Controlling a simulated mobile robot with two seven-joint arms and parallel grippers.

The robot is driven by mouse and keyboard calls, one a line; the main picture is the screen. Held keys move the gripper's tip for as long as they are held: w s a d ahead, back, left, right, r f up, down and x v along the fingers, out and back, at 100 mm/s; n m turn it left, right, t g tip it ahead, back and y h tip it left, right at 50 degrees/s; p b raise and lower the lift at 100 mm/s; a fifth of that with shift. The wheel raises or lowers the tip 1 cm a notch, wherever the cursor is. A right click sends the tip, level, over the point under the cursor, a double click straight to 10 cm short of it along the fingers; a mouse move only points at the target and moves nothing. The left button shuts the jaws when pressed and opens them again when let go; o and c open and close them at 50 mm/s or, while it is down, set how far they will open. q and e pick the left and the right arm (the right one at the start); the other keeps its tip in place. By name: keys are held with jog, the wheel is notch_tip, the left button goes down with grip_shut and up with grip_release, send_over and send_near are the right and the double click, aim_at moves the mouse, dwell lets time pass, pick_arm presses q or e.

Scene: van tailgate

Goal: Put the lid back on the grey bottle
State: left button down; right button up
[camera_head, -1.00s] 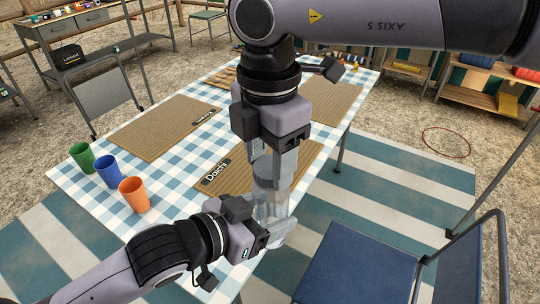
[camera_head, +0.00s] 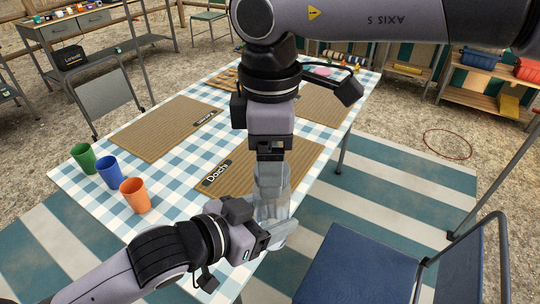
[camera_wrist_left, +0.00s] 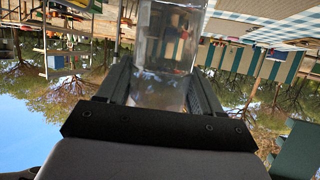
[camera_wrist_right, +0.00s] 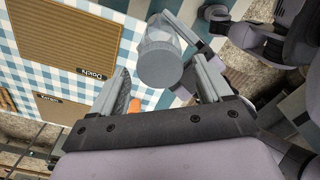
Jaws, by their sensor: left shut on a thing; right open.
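The grey bottle (camera_head: 272,190) is see-through and stands roughly upright above the table's near edge. My left gripper (camera_head: 275,236) is shut on its lower part; the left wrist view shows the clear bottle (camera_wrist_left: 165,45) between the fingers. My right gripper (camera_head: 271,157) is directly above the bottle, pointing down. In the right wrist view its fingers (camera_wrist_right: 163,88) are spread, with the round grey lid (camera_wrist_right: 166,66) between and beyond them. The lid appears to sit on the bottle's top; I cannot tell whether it is tight. In the head view my right gripper hides most of the lid.
The checked table (camera_head: 75,182) carries woven placemats (camera_head: 235,178), one labelled "Daichi". Green (camera_head: 82,157), blue (camera_head: 109,172) and orange (camera_head: 135,195) cups stand at its left. A blue chair (camera_head: 350,265) is close at the lower right.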

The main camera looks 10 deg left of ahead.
notch_tip(320, 180, up, 4)
jog(key=shift+r, duration=0.2)
jog(key=shift+c, duration=0.3)
